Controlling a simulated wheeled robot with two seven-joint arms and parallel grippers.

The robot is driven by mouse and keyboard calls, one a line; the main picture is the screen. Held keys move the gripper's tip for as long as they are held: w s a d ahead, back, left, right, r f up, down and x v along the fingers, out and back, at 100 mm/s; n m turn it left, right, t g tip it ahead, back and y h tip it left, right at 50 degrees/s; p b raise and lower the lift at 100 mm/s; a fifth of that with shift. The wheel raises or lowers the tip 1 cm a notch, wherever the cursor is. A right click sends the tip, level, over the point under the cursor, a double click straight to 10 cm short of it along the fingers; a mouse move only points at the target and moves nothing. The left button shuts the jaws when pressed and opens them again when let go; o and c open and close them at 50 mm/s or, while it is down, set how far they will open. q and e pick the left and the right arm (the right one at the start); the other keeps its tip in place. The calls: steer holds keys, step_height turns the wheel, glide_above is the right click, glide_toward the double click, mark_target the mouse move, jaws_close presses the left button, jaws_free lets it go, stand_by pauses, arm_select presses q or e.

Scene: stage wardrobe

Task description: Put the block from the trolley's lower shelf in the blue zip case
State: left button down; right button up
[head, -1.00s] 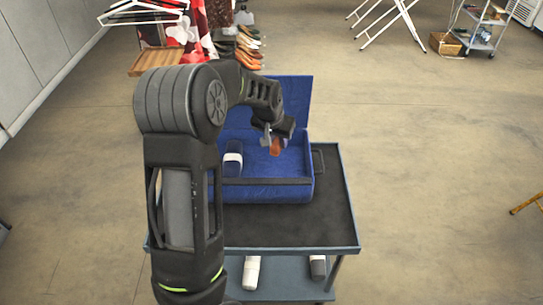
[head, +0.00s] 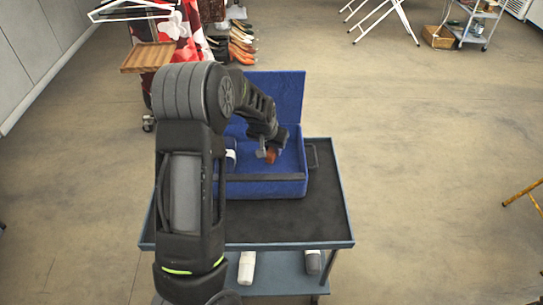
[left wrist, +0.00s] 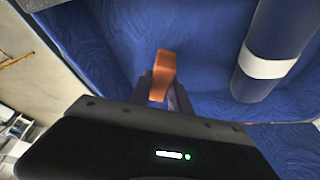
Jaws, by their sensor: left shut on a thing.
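The blue zip case (head: 262,188) stands open on the trolley's top, its lid raised at the back. My left gripper (head: 266,147) is inside the case opening, pointing down, shut on an orange-brown block (head: 271,157). In the left wrist view the block (left wrist: 163,72) sticks out between the fingers (left wrist: 160,92), with the case's blue lining (left wrist: 110,45) behind it. I cannot tell whether the block touches the case floor. My right gripper is not in view.
A dark blue roll with a white band (left wrist: 268,66) lies in the case, left of the block in the head view. The trolley's lower shelf (head: 280,278) holds a white roll (head: 247,267) and a grey one (head: 313,262). The top's front (head: 285,225) is bare.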

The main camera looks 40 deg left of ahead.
mark_target(273, 156)
arm_select(q)
steer(key=shift+f, duration=1.8)
steer(key=shift+f, duration=0.1)
steer(key=shift+f, duration=0.2)
steer(key=c, duration=1.2)
jaws_free()
steer(key=shift+r, duration=0.15)
steer(key=shift+r, duration=0.3)
steer(key=v, duration=1.1)
steer(key=shift+s+r, duration=0.3)
